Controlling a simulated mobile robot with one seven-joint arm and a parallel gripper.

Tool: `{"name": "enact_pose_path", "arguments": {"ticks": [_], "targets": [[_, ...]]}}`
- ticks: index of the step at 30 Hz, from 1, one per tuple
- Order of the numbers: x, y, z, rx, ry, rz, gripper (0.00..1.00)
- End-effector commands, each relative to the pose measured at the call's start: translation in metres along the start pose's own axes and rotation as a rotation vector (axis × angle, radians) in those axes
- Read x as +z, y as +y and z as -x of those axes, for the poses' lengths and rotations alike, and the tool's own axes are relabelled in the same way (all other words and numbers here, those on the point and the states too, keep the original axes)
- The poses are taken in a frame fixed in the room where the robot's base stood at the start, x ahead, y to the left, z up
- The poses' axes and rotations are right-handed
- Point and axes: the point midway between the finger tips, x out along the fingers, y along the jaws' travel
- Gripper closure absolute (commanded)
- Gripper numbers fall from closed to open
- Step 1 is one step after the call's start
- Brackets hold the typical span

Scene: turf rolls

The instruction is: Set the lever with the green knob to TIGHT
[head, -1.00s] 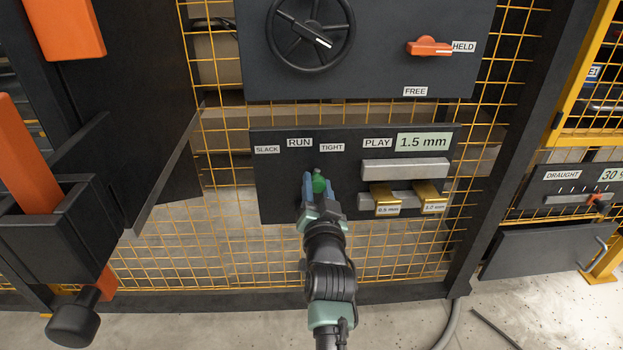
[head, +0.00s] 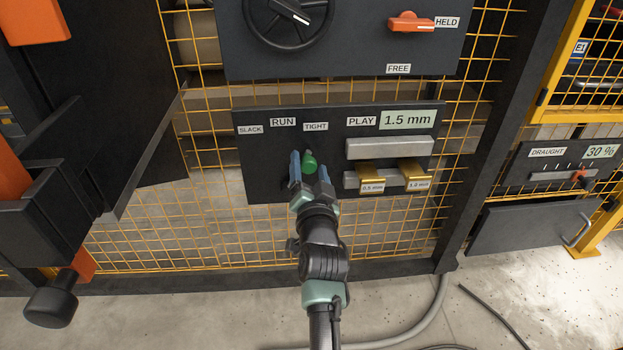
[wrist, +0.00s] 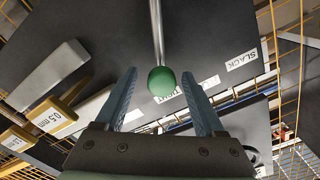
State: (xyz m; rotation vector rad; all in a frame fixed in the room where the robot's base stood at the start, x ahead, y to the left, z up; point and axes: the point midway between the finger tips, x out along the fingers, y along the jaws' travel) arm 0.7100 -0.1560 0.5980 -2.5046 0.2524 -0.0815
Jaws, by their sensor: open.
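The green knob (head: 310,163) is on a thin metal lever in front of the RUN panel (head: 262,185). In the wrist view the knob (wrist: 161,82) is at the end of the bright rod (wrist: 157,30). My gripper (head: 310,170) is open, with one blue finger on each side of the knob. In the wrist view the gripper (wrist: 160,75) shows gaps between the knob and both fingers. The TIGHT label (head: 316,127) is just above the knob in the head view, and the SLACK label (head: 250,130) is further left. The lever's pivot is hidden.
Right of the lever are a grey bar (head: 390,147) and two brass blocks, 0.5 mm (head: 372,175) and 1.0 mm (head: 416,172), under the PLAY display (head: 408,120). A handwheel (head: 290,20) and orange handle (head: 410,22) are above. Yellow mesh (head: 215,225) surrounds the panel.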

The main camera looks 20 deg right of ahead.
Motion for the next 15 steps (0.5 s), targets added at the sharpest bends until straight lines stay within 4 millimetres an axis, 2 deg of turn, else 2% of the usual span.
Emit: {"name": "enact_pose_path", "arguments": {"ticks": [5, 15], "targets": [[-0.002, -0.002, 0.018, 0.001, -0.002, 0.000, 0.29], [-0.002, -0.001, 0.079, 0.003, -0.003, 0.000, 0.29]]}}
